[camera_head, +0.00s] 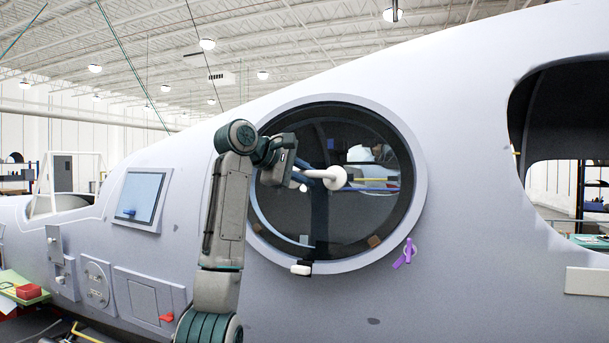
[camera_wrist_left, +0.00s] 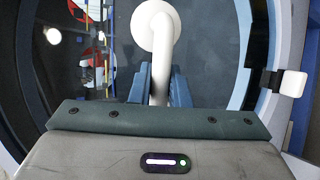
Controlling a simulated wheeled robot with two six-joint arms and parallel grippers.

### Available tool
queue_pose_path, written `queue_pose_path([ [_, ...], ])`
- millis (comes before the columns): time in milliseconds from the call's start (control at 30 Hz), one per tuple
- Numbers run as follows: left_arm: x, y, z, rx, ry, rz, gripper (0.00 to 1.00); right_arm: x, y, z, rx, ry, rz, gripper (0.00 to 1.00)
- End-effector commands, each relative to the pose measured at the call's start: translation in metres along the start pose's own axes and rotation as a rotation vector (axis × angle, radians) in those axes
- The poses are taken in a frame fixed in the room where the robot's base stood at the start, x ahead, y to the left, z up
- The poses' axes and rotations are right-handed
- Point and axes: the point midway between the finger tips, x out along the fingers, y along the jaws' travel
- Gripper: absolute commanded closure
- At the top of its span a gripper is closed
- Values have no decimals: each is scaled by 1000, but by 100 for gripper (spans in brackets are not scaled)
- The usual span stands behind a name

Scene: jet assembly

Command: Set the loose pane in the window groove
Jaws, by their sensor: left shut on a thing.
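The round dark, see-through pane (camera_head: 285,208) stands upright at the round window frame (camera_head: 419,200) in the fuselage side. A white cup with a bent handle (camera_head: 335,178) is on the pane's face. My left gripper (camera_head: 300,172) is shut on this handle. In the left wrist view the handle (camera_wrist_left: 160,75) sits between my left gripper's jaws (camera_wrist_left: 160,90), and the glass (camera_wrist_left: 210,45) lies behind it. A pale blue curved edge shows inside the frame at lower left. I cannot tell whether the pane's edge sits in the groove. My right gripper is not in view.
A white block (camera_head: 300,268) sits on the frame's lower edge. A purple clip (camera_head: 405,253) is at its lower right. A square window (camera_head: 142,196) is to the left, and a large opening (camera_head: 560,120) is to the right.

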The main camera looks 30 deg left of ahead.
Motion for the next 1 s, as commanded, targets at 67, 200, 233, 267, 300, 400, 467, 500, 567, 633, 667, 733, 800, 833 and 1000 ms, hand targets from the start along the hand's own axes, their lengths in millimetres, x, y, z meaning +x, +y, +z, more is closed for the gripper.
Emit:
queue_pose_path([
  [67,0,2,0,1,0,4,100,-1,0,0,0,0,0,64],
  [200,0,2,0,2,0,4,100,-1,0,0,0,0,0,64],
  [233,0,2,0,2,0,4,100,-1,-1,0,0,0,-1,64],
  [267,0,2,0,2,0,4,100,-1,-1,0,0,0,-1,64],
  [300,0,2,0,2,0,4,100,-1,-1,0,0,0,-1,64],
  [400,0,2,0,1,0,4,100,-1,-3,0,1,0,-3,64],
  [467,0,1,0,1,0,4,100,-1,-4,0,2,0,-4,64],
  [500,0,1,0,1,0,4,78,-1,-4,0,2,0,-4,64],
  [567,0,1,0,1,0,3,66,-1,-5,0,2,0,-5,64],
  [633,0,1,0,1,0,3,59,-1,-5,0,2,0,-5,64],
  [667,0,1,0,1,0,3,59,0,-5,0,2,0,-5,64],
  [733,0,1,0,1,0,2,59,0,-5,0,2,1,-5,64],
  [800,0,1,0,1,0,2,59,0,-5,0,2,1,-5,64],
  [833,2,-1,-1,0,0,-2,59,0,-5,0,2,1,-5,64],
  [1000,-6,-2,-1,0,1,0,59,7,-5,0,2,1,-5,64],
])
